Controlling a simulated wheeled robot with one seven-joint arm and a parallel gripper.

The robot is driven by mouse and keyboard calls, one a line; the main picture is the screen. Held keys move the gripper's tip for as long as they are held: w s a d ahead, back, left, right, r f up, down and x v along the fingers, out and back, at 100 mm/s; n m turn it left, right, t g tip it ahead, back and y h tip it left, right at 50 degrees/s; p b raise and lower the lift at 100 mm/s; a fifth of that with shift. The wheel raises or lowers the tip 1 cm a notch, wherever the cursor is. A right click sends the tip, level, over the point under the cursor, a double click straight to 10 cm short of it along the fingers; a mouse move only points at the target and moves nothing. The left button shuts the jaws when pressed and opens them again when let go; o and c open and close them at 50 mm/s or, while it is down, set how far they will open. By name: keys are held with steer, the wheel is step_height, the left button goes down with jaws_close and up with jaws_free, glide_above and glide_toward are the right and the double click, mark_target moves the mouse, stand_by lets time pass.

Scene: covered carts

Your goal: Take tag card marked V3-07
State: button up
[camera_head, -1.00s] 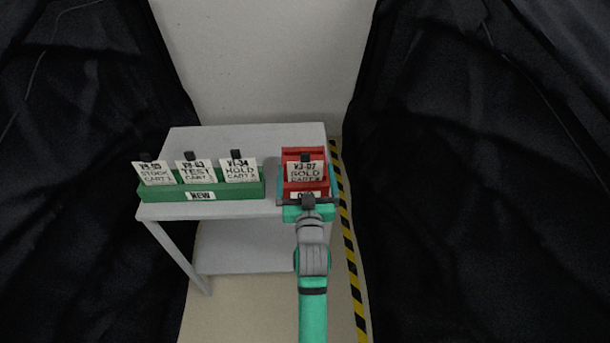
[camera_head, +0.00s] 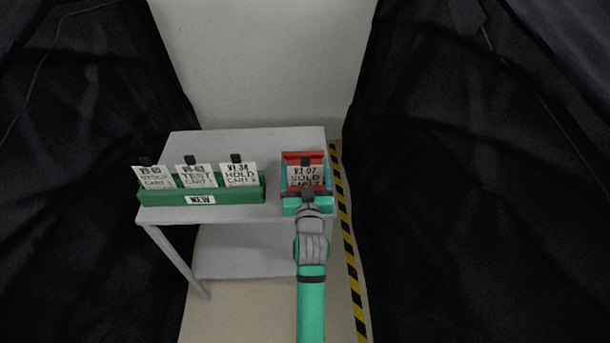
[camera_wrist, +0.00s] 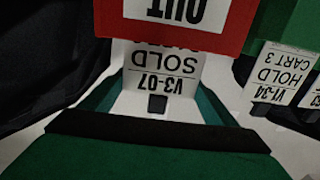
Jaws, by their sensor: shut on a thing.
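The tag card marked V3-07 SOLD (camera_head: 305,179) stands at the red tray (camera_head: 291,156) on the right of the table. In the wrist view the card (camera_wrist: 165,68) appears upside down, with a black tab at its edge. My gripper (camera_head: 306,170) has its two teal fingers on either side of the card and is shut on its side edges. In the wrist view the red tray (camera_wrist: 222,32), labelled OUT, covers part of the card. In the head view my gripper hides the tray's front label.
A green tray (camera_head: 235,195) labelled NEW stands on the table's left, holding three white cards, including V1-34 HOLD (camera_head: 240,175). The grey table (camera_head: 240,138) is bare behind the trays. Dark covers flank both sides; a yellow-black floor stripe (camera_head: 351,255) runs at right.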

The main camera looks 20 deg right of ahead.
steer(key=shift+r, duration=7.25)
